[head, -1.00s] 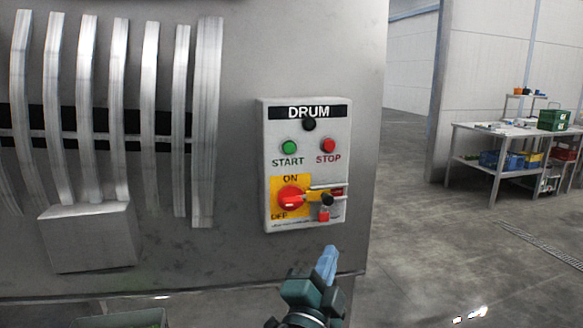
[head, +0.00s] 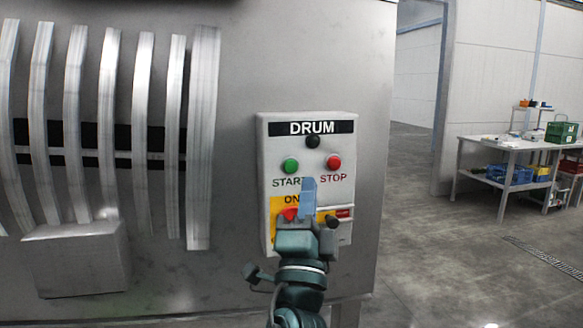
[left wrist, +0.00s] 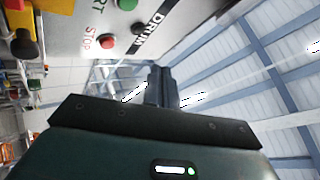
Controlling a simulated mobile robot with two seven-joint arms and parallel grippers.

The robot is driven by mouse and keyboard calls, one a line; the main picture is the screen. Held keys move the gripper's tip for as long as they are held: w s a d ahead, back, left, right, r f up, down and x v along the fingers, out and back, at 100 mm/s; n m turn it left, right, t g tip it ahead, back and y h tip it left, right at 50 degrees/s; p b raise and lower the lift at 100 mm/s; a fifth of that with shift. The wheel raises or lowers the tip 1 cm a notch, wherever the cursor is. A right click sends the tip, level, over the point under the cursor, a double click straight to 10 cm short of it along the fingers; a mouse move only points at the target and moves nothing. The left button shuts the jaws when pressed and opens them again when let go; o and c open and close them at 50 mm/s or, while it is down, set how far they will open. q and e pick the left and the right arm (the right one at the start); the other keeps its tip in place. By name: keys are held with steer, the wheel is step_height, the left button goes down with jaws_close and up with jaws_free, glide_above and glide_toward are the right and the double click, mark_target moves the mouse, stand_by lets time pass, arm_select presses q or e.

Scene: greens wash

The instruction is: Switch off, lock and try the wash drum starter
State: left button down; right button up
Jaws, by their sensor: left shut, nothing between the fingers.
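The DRUM starter box (head: 262,150) is fixed to the grey machine wall. It has a green START button (head: 290,165), a red STOP button (head: 334,162) and a yellow switch plate (head: 276,204). The red rotary handle (head: 290,214) is mostly hidden behind my left gripper (head: 308,182), so its setting cannot be told. A black knob (head: 333,221) shows just right of the gripper. The red padlock is hidden. My left gripper is shut and empty, pointing up before the box; contact cannot be told. The left wrist view shows its fingers (left wrist: 161,85) and the STOP button (left wrist: 106,41).
Curved metal bars (head: 105,120) and a grey metal housing (head: 75,262) are on the machine at left. A table (head: 510,146) with crates stands at the back right. The floor (head: 430,260) right of the machine is clear.

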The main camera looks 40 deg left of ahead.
mark_target(291, 167)
arm_select(q)
steer(key=shift+w+a, duration=1.4)
steer(key=shift+a, duration=0.25)
steer(key=shift+w+a, duration=1.35)
steer(key=shift+a, duration=0.25)
steer(key=shift+w+a, duration=0.1)
steer(key=shift+w+a, duration=0.2)
steer(key=shift+w+a+b, duration=0.25)
steer(key=shift+a+b, duration=0.1)
stand_by(0.3)
stand_by(0.4)
steer(key=shift+s+d, duration=0.55)
steer(key=shift+d, duration=0.1)
